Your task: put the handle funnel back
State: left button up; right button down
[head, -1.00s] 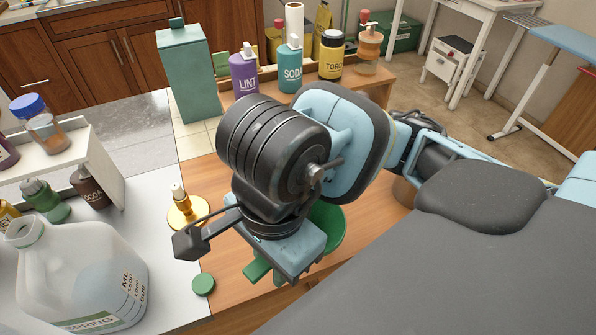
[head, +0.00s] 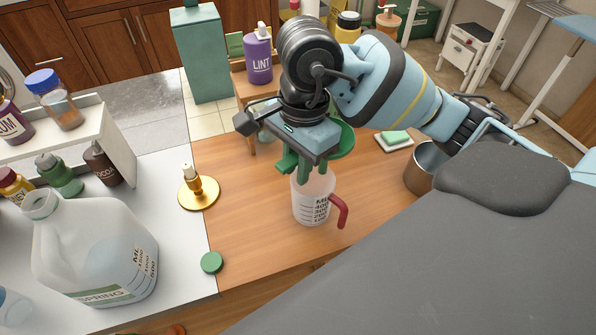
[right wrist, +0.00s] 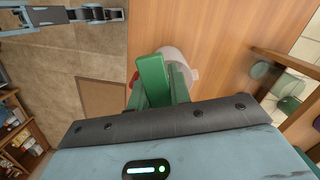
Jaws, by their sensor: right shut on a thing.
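A green funnel (head: 343,142) shows partly in the head view, its bowl beside and partly behind my right gripper. My right gripper (head: 302,168) is shut on the funnel, whose handle and spout are mostly hidden by the fingers. The fingertips overlap the rim of a clear measuring jug (head: 312,205) with a red handle, standing upright on the wooden counter. I cannot tell whether they touch. My left gripper is not in view.
A steel pot (head: 425,168) and a green sponge on a dish (head: 394,138) stand to the right. The wooden counter (head: 255,220) is clear left of the measuring jug.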

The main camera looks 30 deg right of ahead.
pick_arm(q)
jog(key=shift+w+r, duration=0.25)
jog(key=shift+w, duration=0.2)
pick_arm(e)
jog(key=f, duration=0.3)
jog(key=shift+w+d+f, duration=0.25)
jog(key=shift+w+d, duration=0.1)
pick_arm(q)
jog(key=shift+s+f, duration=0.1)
pick_arm(e)
jog(key=shift+f, duration=0.1)
jog(key=shift+f+b, duration=0.3)
jog(key=shift+f, duration=0.25)
jog(key=c, duration=1.3)
grip_release()
jog(key=r, duration=0.4)
jog(key=r+p, duration=0.1)
jog(key=r, duration=0.3)
jog(key=d+r+p, duration=0.1)
jog(key=r, duration=0.2)
jog(key=shift+w+r, duration=0.1)
jog(key=shift+r, duration=1)
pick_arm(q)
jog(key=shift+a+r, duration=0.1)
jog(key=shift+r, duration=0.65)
